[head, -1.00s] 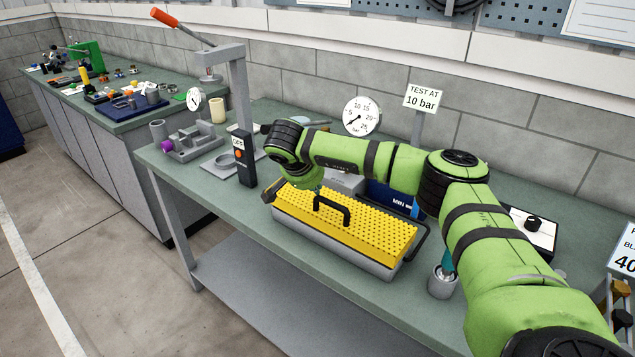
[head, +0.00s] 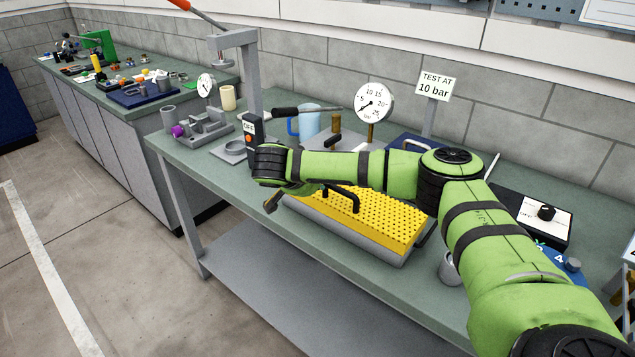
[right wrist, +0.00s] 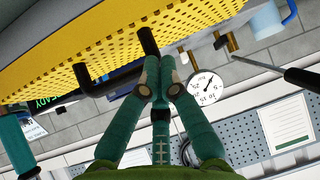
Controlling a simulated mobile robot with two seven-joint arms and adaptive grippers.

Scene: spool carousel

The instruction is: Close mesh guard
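The mesh guard (head: 385,218) is a yellow perforated panel with a black handle (head: 354,196). It lies along the top of a long grey housing (head: 345,240) on the bench; its left part is hidden behind my right forearm. In the right wrist view the yellow mesh (right wrist: 110,45) fills the upper left, with the black handle (right wrist: 98,88) below it. My right gripper (right wrist: 161,72) has its teal fingers drawn together at the tips, just beside the handle's right end. I see nothing clearly between them. In the head view the fingers are hidden by the wrist. My left gripper is out of view.
A grey post (head: 250,80) with an orange-tipped lever stands left of the guard. A dial gauge (head: 374,102), a blue mug (head: 304,122) and a "TEST AT 10 bar" sign (head: 435,86) stand behind. A grey cup (head: 449,268) is partly hidden by my arm.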

